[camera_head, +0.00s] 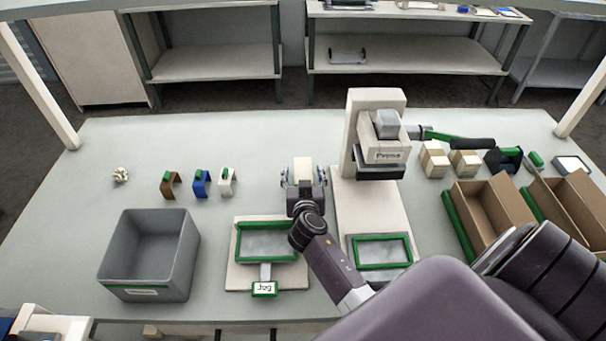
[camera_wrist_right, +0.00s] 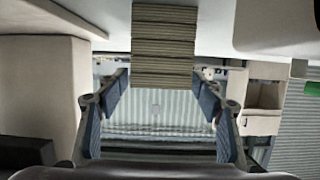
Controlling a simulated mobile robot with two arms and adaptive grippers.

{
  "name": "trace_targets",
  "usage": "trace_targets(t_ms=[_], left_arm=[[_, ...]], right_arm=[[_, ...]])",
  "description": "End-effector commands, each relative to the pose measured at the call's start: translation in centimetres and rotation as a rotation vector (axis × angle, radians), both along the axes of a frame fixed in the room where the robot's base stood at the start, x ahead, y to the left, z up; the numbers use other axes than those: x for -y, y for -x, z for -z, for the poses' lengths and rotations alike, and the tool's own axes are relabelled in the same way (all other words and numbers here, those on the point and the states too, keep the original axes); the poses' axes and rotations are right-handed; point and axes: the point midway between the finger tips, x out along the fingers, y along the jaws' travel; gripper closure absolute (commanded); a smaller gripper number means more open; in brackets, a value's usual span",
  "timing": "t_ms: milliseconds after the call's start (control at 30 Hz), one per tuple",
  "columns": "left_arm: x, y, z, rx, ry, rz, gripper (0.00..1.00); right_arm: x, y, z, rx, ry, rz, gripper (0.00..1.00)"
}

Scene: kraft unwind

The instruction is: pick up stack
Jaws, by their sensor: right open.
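The stack (camera_wrist_right: 165,48) shows in the right wrist view as a tan block of several thin layers with dark lines between them. My right gripper (camera_wrist_right: 165,88) is open, with one finger on each side of the stack's line and visible gaps to both sides. In the head view my right gripper (camera_head: 303,186) is over the middle of the table, just behind the jig. A pale block (camera_head: 301,167), seemingly the stack, shows at its fingers, partly hidden by them. My left gripper is not in view.
The jig (camera_head: 236,278) with a green frame lies in front of my right gripper. The press (camera_head: 362,130) stands close on its right. A grey bin (camera_head: 118,256) and small coloured brackets (camera_head: 200,187) are at left. Cardboard boxes (camera_head: 487,208) stand at right.

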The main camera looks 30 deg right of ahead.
Motion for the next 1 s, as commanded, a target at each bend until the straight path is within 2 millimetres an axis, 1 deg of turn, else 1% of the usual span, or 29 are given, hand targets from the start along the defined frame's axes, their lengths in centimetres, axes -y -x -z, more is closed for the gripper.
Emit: trace_targets(t_ms=[33,167,433,467,867,900,1000], left_arm=[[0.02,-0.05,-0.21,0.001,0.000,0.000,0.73],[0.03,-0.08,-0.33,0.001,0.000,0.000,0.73],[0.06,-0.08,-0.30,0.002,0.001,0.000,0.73],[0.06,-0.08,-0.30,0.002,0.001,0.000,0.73],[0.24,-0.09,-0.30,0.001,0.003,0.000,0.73],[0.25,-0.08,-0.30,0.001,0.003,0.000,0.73],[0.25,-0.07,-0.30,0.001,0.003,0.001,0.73]], right_arm=[[0.31,-0.52,0.11,-0.001,0.002,-0.001,0.39],[0.71,-1.18,0.49,-0.001,-0.001,-0.001,0.39],[0.81,-1.30,0.61,0.000,-0.001,0.000,0.39],[0.81,-1.30,0.61,0.000,-0.001,0.000,0.41],[0.78,-1.27,0.62,0.000,-0.001,0.000,0.85],[0.78,-1.30,0.55,0.001,-0.001,-0.001,0.87],[0.78,-1.30,0.55,0.001,-0.001,-0.001,0.88]])
